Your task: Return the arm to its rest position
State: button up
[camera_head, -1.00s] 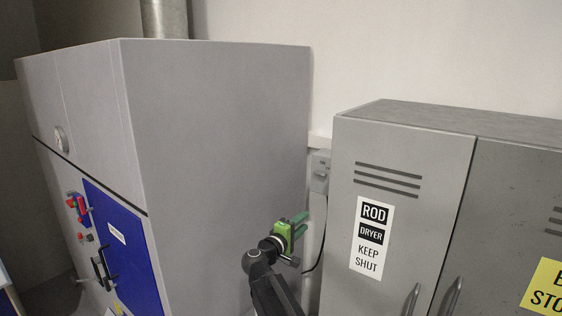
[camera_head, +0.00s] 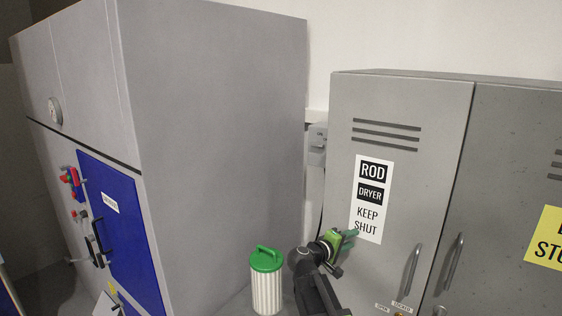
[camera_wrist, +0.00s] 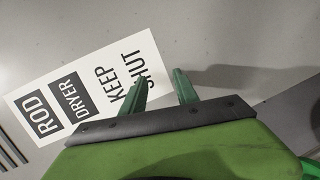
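My gripper (camera_head: 350,234) is at the lower middle of the head view, in front of the locker door marked "ROD DRYER KEEP SHUT". Its green body and fingers point right, toward the lower edge of the white sign (camera_head: 371,199). In the wrist view my gripper (camera_wrist: 160,88) shows two green fingers standing apart with nothing between them. The sign (camera_wrist: 85,85) lies beyond the fingers, tilted in that view. I cannot tell the exact gap between the fingertips and the door.
The grey locker (camera_head: 420,110) stands on the right with upright door handles. A blue-doored machine (camera_head: 122,225) with a large grey side stands on the left. A ribbed white bin (camera_head: 266,290) with a green lid stands left of my arm. A grey wall box (camera_head: 317,145) is behind.

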jog(key=s+d+f+m+g+y+b, duration=0.3)
jog(key=s+f+b, duration=0.3)
jog(key=f, duration=0.7)
jog(key=s+d+f+m+g+y+b, duration=0.3)
jog(key=s+f, duration=0.5)
jog(key=f, duration=0.6)
jog(key=s+a+f+g+y, duration=0.4)
jog(key=s+a, duration=0.5)
jog(key=a, duration=0.3)
jog(key=shift+s+m+y+b, duration=0.25)
jog(key=shift+m+y+b, duration=0.2)
jog(key=shift+y, duration=0.45)
